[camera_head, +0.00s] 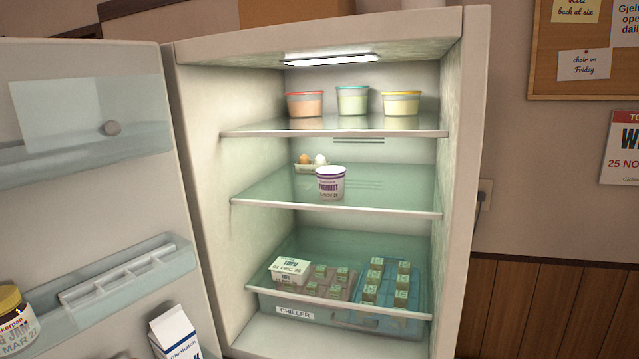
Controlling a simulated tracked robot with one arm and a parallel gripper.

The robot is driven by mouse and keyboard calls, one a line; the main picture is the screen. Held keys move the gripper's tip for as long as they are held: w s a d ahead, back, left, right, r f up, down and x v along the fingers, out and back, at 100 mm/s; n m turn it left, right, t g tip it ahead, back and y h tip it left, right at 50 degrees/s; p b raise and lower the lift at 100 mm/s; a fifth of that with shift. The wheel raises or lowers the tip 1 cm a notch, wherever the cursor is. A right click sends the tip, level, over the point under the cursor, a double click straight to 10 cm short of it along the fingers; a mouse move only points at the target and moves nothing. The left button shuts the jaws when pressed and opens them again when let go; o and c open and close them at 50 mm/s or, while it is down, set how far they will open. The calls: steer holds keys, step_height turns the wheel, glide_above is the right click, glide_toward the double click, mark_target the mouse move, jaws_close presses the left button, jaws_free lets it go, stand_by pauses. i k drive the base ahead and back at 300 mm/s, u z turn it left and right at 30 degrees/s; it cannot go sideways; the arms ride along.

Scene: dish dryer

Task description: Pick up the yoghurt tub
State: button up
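The yoghurt tub (330,184) is a small white tub with a purple rim and purple "YOGHURT" lettering. It stands upright on the middle glass shelf (400,203) of the open fridge, near the shelf's front edge. A small egg holder (311,168) with a brown and a white egg sits just behind it to the left. My gripper is not in view.
The fridge door (90,215) stands open on the left, with a jar (14,315) and a milk carton (175,335). Three lidded tubs stand on the top shelf (300,131). A tofu pack (290,270) and several small blocks fill the chiller. The middle shelf's right side is clear.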

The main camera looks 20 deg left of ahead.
mark_target(330, 178)
steer(key=i, duration=1.45)
steer(key=z, duration=0.05)
